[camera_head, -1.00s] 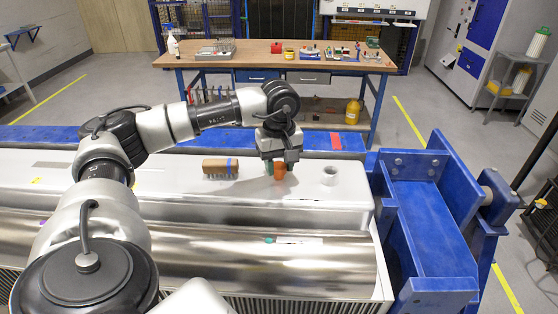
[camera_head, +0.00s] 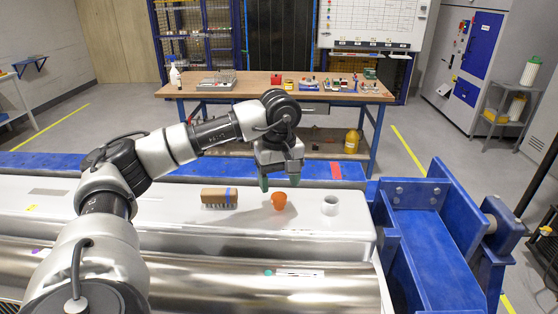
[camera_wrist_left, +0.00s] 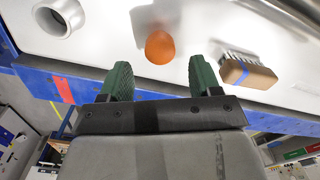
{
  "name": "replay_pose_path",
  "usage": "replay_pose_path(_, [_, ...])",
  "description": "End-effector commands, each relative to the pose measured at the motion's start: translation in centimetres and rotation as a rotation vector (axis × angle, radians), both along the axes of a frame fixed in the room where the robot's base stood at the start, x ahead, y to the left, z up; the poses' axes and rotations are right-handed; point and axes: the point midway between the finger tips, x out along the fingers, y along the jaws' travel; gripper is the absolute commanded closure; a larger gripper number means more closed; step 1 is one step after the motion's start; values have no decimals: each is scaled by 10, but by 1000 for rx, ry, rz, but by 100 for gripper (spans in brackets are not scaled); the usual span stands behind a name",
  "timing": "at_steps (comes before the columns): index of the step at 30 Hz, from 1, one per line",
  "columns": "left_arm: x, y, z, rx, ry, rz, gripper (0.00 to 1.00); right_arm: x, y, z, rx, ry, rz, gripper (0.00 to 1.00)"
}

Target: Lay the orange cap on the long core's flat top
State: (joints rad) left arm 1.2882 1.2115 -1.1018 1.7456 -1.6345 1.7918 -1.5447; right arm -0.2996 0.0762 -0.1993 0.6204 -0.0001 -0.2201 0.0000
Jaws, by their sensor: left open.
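The orange cap (camera_head: 279,201) stands on the white flat top (camera_head: 310,215) of the long core, between a brown brush and a light ring. My left gripper (camera_head: 279,183) is open and empty, just above and behind the cap, and apart from it. In the left wrist view the cap (camera_wrist_left: 160,47) shows as a round orange shape beyond the green fingertips (camera_wrist_left: 160,78), with nothing between them. My right gripper does not show.
The brown brush with a blue band (camera_head: 219,197) lies left of the cap. The light grey ring (camera_head: 330,205) stands to its right. A blue jig frame (camera_head: 430,230) rises at the right end. A workbench (camera_head: 270,88) with tools stands behind.

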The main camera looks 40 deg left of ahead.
Motion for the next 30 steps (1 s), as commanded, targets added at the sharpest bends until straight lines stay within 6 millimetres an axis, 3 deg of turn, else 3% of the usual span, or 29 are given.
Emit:
replay_pose_path(8, [1, -1, 57, -1, -5, 0, 37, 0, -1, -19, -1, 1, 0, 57])
replay_pose_path(12, [0, 0, 77, 0, -2, 0, 37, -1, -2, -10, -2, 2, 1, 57])
replay_pose_path(30, [0, 0, 81, 0, 0, 0, 37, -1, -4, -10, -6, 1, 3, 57])
